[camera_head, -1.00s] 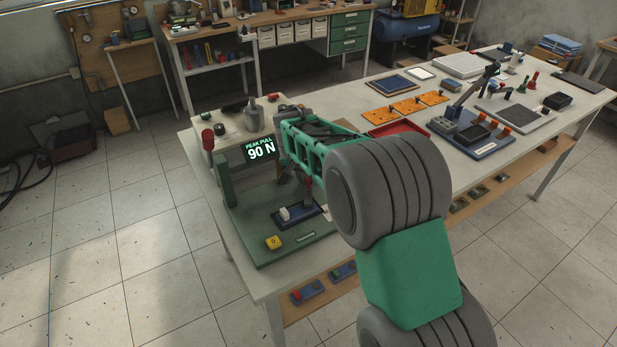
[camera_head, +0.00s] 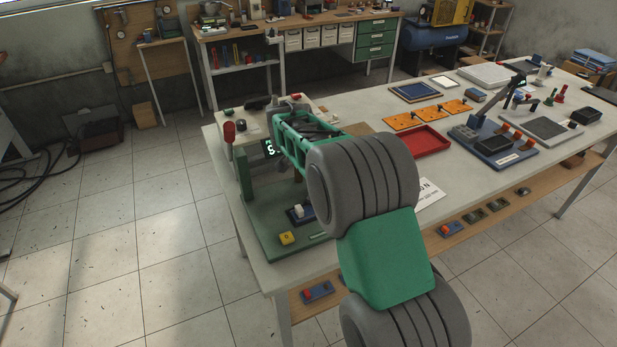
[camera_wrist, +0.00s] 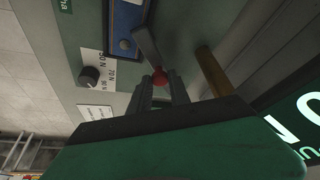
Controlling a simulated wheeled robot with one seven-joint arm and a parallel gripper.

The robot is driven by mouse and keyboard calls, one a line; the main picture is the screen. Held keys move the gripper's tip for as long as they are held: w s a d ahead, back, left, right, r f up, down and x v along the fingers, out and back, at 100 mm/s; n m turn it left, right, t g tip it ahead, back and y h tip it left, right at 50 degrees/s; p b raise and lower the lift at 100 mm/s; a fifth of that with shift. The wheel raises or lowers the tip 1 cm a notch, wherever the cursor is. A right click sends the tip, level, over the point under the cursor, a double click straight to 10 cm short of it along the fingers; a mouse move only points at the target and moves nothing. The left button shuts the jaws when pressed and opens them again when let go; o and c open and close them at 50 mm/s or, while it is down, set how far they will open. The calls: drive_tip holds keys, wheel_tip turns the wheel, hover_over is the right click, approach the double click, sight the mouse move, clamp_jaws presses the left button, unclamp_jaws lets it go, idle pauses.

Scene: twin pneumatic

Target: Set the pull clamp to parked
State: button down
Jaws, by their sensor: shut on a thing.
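In the wrist view, my gripper (camera_wrist: 161,83) has its two fingers closed around a small red knob (camera_wrist: 160,76) at the end of a grey lever (camera_wrist: 146,46). The lever slants up and left toward a blue plate (camera_wrist: 125,20). I take this lever to be the pull clamp's handle. In the head view, the green test stand (camera_head: 262,232) stands on the near left of the table, with a dark blue plate (camera_head: 294,219) and a white block (camera_head: 299,210) on it. My arm hides the gripper and the lever there.
A yellow block (camera_head: 287,238) sits at the stand's front. The display (camera_head: 269,148) is partly hidden. In the wrist view, a black knob (camera_wrist: 89,78) and a brown rod (camera_wrist: 213,70) flank my gripper. A red tray (camera_head: 418,142) lies right.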

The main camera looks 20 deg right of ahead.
drive_tip(key=shift+d, duration=0.15)
drive_tip(key=c, duration=1.4)
unclamp_jaws()
drive_tip(key=shift+d, duration=0.15)
drive_tip(key=shift+c, duration=0.2)
drive_tip(key=shift+o, duration=1.2)
drive_tip(key=b+v, duration=0.1)
drive_tip(key=v, duration=0.7)
drive_tip(key=shift+c, duration=0.5)
